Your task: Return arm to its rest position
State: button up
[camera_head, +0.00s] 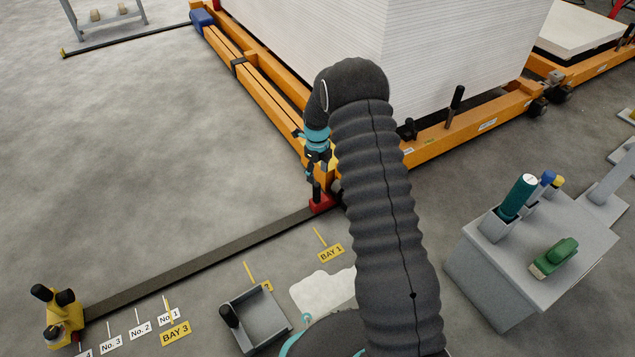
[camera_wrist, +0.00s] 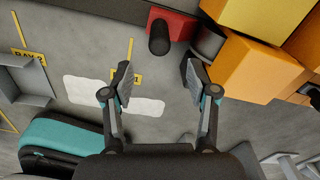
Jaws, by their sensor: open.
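My arm rises from the bottom of the head view in a ribbed dark cover and bends over at the top. My gripper (camera_head: 318,165) hangs near the corner of the orange frame (camera_head: 440,145), above a red block with a black knob (camera_head: 320,200). In the wrist view my gripper (camera_wrist: 157,85) has its two fingers spread apart with nothing between them. The red block (camera_wrist: 180,27) and its dark knob lie beyond the fingertips there, apart from them. The orange frame corner (camera_wrist: 255,70) is close beside the right finger.
A tall white sheet stack (camera_head: 440,50) stands on the orange frame. A grey stand (camera_head: 530,250) at right holds a teal cylinder (camera_head: 517,198) and a green object (camera_head: 554,257). A grey tray (camera_head: 256,318) is at the bottom. The floor at left (camera_head: 130,140) is largely clear.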

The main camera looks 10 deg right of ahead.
jog(key=shift+r, duration=1.95)
